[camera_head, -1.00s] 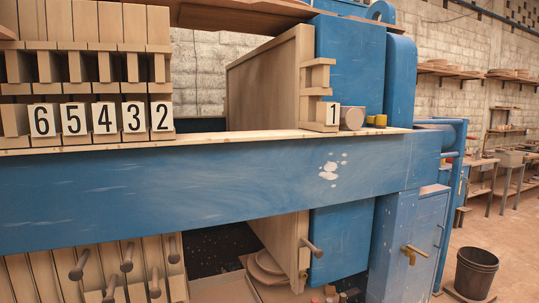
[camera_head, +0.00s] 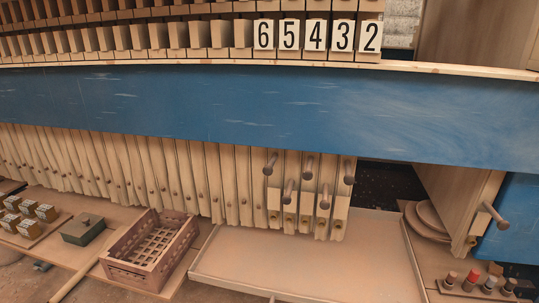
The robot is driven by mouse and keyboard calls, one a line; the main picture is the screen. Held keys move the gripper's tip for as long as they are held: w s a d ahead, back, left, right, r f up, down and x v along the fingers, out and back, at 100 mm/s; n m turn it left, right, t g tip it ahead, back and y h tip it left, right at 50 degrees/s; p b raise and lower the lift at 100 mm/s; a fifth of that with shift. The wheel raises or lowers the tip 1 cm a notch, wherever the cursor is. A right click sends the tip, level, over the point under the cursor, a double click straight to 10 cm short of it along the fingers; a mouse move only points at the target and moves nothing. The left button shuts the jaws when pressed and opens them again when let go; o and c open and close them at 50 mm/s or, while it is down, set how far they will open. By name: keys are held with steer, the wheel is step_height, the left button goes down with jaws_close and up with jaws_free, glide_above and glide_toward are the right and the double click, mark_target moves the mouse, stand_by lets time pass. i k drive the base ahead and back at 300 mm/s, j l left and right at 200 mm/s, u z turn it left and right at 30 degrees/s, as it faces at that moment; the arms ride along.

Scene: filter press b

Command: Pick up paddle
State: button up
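I cannot make out a whole paddle in the head view. A pale wooden stick (camera_head: 76,283) runs slantwise at the bottom left, in front of the crate. It is cut off by the lower edge, and I cannot tell whether it is the paddle's handle. My gripper is not in view.
The blue press beam (camera_head: 250,110) crosses the view above hanging plates. Below stand a slatted crate (camera_head: 115,268), a wide shallow tray (camera_head: 225,283), a green box (camera_head: 83,229) and a board of small blocks (camera_head: 30,222). A holder with colour-topped cylinders (camera_head: 470,284) sits at right.

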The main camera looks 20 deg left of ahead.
mark_target(60, 295)
steer(key=u, duration=2.3)
steer(key=l+z, duration=0.35)
steer(key=z, duration=0.15)
steer(key=l+z, duration=0.65)
steer(key=z, duration=0.3)
steer(key=u, duration=1.75)
steer(key=i+j+z, duration=0.4)
steer(key=i+j, duration=0.2)
steer(key=j, duration=0.15)
steer(key=i+j+z, duration=0.2)
steer(key=j, duration=0.25)
steer(key=i+j+z, duration=0.2)
steer(key=j, duration=0.3)
steer(key=i+j+z, duration=0.25)
steer(key=j, duration=0.25)
steer(key=i+j+z, duration=0.2)
steer(key=j, duration=0.35)
steer(key=j+z, duration=0.2)
steer(key=j, duration=0.3)
steer(key=i+j+z, duration=0.2)
steer(key=j, duration=0.4)
steer(key=k, duration=0.1)
